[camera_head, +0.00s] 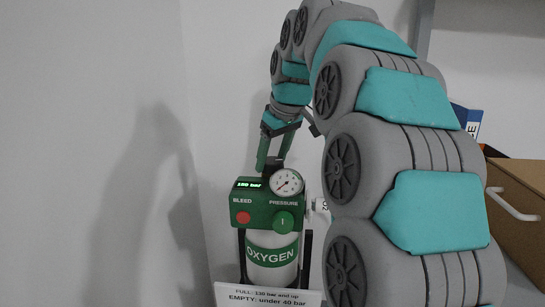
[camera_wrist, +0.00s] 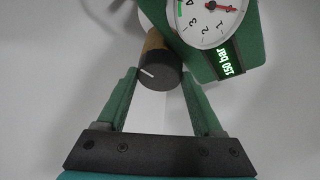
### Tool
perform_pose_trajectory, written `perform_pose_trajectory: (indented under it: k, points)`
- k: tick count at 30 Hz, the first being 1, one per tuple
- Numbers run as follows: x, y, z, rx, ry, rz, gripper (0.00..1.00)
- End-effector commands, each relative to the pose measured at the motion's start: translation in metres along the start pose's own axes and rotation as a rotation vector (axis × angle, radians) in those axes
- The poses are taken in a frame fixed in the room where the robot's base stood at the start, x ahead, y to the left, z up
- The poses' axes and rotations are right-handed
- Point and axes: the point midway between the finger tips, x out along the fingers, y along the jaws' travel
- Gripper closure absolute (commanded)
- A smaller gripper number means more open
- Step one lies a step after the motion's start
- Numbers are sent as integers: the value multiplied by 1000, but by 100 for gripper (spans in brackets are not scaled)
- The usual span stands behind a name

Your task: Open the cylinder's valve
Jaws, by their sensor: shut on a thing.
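The oxygen cylinder (camera_head: 272,272) stands upright, white with a green OXYGEN label. A green block (camera_head: 250,207) on top carries a lit bar display (camera_head: 249,184), a round pressure gauge (camera_head: 286,182), a red button marked BLEED (camera_head: 243,218) and a green knob (camera_head: 284,222) under PRESSURE. The black valve knob (camera_wrist: 160,72) has a white line and sits on a brass-coloured stem (camera_wrist: 153,40). My gripper (camera_wrist: 158,76) has its green fingers on both sides of this knob and is shut on it. In the head view my gripper (camera_head: 272,166) reaches down from above, partly hiding the knob.
A white sign (camera_head: 268,297) in front reads about FULL and EMPTY pressures. A brown box (camera_head: 518,205) with a pale handle and a blue item (camera_head: 466,119) stand at the right, beyond my arm. Walls are close behind and at the left.

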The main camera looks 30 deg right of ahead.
Motion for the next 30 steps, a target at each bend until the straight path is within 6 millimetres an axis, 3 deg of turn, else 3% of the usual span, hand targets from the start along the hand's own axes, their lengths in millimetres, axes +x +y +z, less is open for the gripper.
perform_pose_trajectory:
  k: [14,30]
  points:
    - [0,0,0,104,-8,44,88]
    - [0,-2,-2,546,-43,229,88]
